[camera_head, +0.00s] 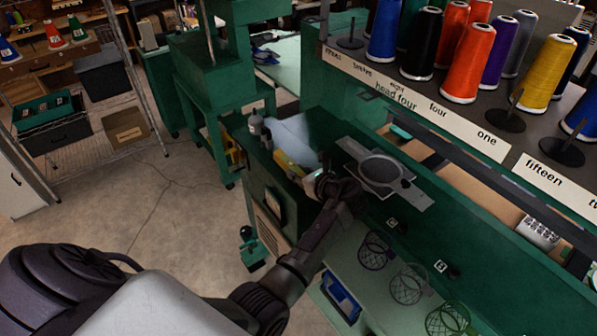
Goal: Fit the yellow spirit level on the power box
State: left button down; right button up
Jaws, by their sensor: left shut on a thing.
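My left arm reaches up from the bottom to the green bench, and its gripper (318,184) is shut on the yellow spirit level (289,165). The level points away from the gripper to the upper left, with its near end hidden by the fingers. It is beside a pale blue sheet-like surface (293,138); I cannot tell whether they touch. My right gripper is not in view.
A grey plate with a round disc (381,170) lies right of the gripper. Wire baskets (409,284) sit along the lower bench. Thread spools (467,62) stand on a labelled shelf (440,113) at upper right. Open concrete floor (165,205) lies to the left.

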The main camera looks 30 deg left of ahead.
pick_arm(q)
jog(key=c, duration=0.9)
grip_release()
jog(key=shift+o, duration=0.3)
